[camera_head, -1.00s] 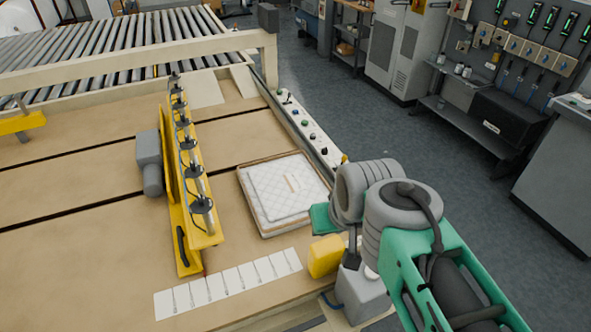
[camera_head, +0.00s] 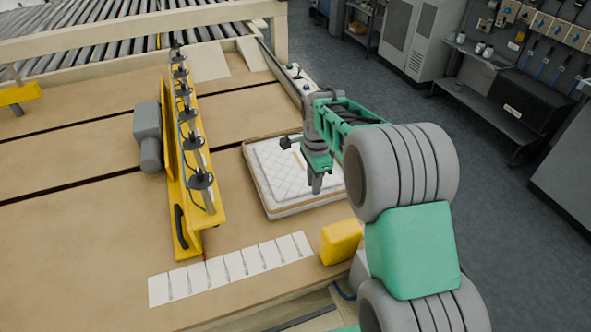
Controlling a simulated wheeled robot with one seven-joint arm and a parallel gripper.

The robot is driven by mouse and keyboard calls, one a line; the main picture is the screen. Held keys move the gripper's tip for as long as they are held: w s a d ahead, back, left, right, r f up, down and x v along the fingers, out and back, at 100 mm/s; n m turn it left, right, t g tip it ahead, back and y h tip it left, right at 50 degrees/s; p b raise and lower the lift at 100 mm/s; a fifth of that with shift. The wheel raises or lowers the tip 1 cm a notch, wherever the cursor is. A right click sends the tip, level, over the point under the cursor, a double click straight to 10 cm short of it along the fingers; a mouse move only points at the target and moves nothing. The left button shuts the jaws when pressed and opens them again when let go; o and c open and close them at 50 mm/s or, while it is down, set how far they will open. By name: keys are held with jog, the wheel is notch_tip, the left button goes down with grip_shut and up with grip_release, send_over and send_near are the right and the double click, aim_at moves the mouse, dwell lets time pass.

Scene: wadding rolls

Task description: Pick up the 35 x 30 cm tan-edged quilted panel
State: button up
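The quilted panel with tan edging (camera_head: 261,196) lies flat on the tan table, right of the yellow bar. A smaller white quilted piece (camera_head: 277,172) with a small tan patch appears to lie on top of it. My gripper (camera_head: 316,186) points down over the right part of the panel and hides some of it, along with the arm. I cannot tell whether the fingertips touch it or hang above it. The fingers are too small to show whether they are open, and nothing is visibly held.
A yellow bar with several suction-cup-like fittings (camera_head: 187,200) stands left of the panel. A yellow block (camera_head: 341,242) and a white marked strip (camera_head: 230,268) lie in front. The table (camera_head: 75,240) is clear at the left. Rollers (camera_head: 130,40) lie behind.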

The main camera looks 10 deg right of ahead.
aim_at(312, 199)
notch_tip(312, 199, down, 6)
jog(key=shift+w+a+r+p, duration=0.1)
jog(key=shift+a+r+p, duration=0.05)
jog(key=shift+p, duration=0.8)
grip_shut()
